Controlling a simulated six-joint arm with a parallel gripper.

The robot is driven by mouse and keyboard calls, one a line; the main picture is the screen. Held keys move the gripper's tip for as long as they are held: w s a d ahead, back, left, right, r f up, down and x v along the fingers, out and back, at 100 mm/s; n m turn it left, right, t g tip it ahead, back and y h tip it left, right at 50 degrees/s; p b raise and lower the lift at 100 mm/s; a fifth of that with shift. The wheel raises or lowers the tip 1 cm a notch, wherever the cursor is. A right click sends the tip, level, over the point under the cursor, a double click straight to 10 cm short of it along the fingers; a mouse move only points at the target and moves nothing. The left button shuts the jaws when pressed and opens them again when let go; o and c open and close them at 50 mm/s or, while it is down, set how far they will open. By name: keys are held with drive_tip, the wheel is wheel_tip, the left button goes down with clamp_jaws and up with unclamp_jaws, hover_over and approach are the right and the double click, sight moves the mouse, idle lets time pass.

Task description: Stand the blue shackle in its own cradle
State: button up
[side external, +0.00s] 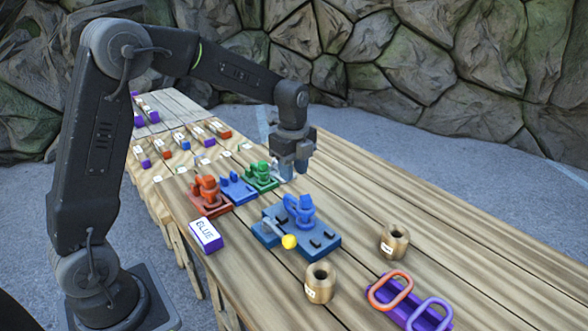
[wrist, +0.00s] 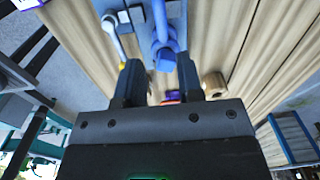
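The blue shackle (side external: 300,209) stands upright on a blue fixture plate (side external: 325,241) that has a lever with a yellow knob (side external: 289,241). The blue cradle (side external: 238,189) sits empty between a red cradle holding a red shackle (side external: 207,189) and a green cradle holding a green shackle (side external: 261,173). My gripper (side external: 293,170) is in the air behind the fixture plate, apart from the blue shackle. In the wrist view my gripper (wrist: 160,66) is open and empty, with the blue shackle (wrist: 164,45) showing beyond and between the fingertips.
A white-topped box marked BLUE (side external: 206,235) stands left of the fixture plate. The table's right rear is clear.

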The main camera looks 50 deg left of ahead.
sight(294, 197)
drive_tip(key=shift+w+a+f, duration=0.1)
drive_tip(key=shift+w+f, duration=0.1)
drive_tip(key=shift+f, duration=4.1)
clamp_jaws()
drive_tip(key=shift+r, duration=0.15)
drive_tip(key=shift+r, duration=2.45)
